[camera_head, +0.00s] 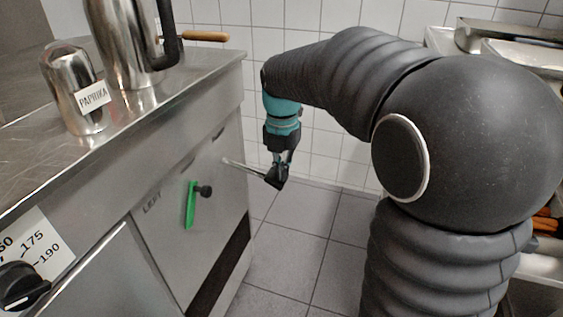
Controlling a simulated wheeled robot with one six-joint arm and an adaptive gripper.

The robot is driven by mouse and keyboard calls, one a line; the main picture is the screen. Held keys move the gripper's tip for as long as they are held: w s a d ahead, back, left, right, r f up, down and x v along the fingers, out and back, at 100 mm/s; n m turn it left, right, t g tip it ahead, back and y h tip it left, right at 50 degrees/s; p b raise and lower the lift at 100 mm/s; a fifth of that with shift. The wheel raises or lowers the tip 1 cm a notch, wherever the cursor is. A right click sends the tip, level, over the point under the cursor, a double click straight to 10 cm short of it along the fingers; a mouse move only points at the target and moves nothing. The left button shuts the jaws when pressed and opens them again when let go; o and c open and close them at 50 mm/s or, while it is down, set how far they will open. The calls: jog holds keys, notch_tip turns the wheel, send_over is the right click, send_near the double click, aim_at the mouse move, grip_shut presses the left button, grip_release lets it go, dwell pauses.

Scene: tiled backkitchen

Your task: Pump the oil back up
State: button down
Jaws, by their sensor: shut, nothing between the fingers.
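A steel cabinet front (168,215) marked LEFT carries a green lever (190,205) that hangs down beside a round black knob (205,191). To their right, a thin metal rod (243,168) sticks out from the cabinet toward my gripper (279,176). My gripper points down with its fingers shut, at the rod's outer end, to the right of the green lever and apart from it. I cannot tell whether the fingers touch the rod or where the rod's end lies. No oil shows.
The steel worktop (110,165) holds a PAPRIKA shaker (72,85) and a tall steel container (122,45). A wooden handle (205,36) reaches past the back edge. A black dial (20,287) is lower left. The tiled floor (300,245) between cabinet and my arm is clear.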

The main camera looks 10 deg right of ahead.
jog(key=shift+f, duration=1)
jog(key=shift+s+f, duration=0.1)
jog(key=shift+d, duration=0.1)
jog(key=s+d+r+p, duration=0.3)
jog(key=d+r, duration=0.3)
jog(key=r, duration=0.6)
jog(key=shift+s+d+r, duration=0.15)
jog(key=shift+s+r, duration=0.1)
jog(key=shift+s, duration=0.1)
